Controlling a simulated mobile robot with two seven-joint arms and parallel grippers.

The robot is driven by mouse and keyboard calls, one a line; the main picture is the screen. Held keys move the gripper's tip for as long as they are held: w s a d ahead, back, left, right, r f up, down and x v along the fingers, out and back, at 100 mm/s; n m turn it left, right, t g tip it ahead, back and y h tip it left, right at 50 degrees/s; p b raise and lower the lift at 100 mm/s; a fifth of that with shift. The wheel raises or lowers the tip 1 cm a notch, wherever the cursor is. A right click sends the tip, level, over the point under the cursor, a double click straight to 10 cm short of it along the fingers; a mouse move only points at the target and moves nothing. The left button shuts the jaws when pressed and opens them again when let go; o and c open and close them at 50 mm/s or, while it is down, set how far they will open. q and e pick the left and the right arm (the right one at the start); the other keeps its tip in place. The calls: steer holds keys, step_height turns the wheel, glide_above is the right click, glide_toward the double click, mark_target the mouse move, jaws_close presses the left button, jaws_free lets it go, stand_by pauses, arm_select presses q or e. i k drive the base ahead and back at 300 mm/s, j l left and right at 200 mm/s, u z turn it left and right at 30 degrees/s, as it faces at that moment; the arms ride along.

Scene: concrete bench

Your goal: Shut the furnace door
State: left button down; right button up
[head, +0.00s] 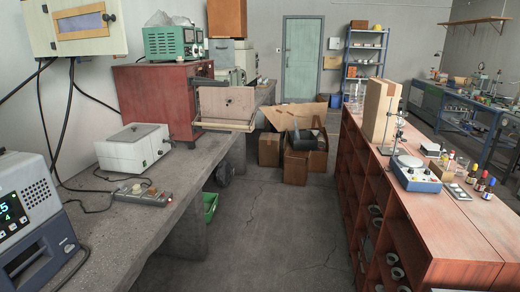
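The furnace is a dark red box (153,100) on the concrete bench at the left, towards its far end. Its door (228,103), a pale brownish panel, stands open. The door sticks out to the right from the furnace front, past the bench edge, with its broad face towards me. A light ledge or bar runs along the door's lower edge. The furnace opening is seen too edge-on to make out its inside. Neither of my grippers is in view.
On the bench stand a white box device (125,152), a power strip (145,193) with cables and a display instrument (30,215). A green device (172,43) sits on the furnace. Cartons (296,160) stand behind the door. The aisle floor (275,235) is clear, beside a red-brown shelf unit (440,225).

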mark_target(213, 93)
steer(key=i, duration=1.4)
steer(key=i+z, duration=0.1)
steer(key=i, duration=0.55)
steer(key=i+j+z, duration=0.15)
steer(key=i, duration=0.5)
steer(key=i+j+z, duration=0.25)
steer(key=i, duration=0.2)
steer(key=i+j+z, duration=0.25)
steer(key=i, duration=0.2)
steer(key=l, duration=0.1)
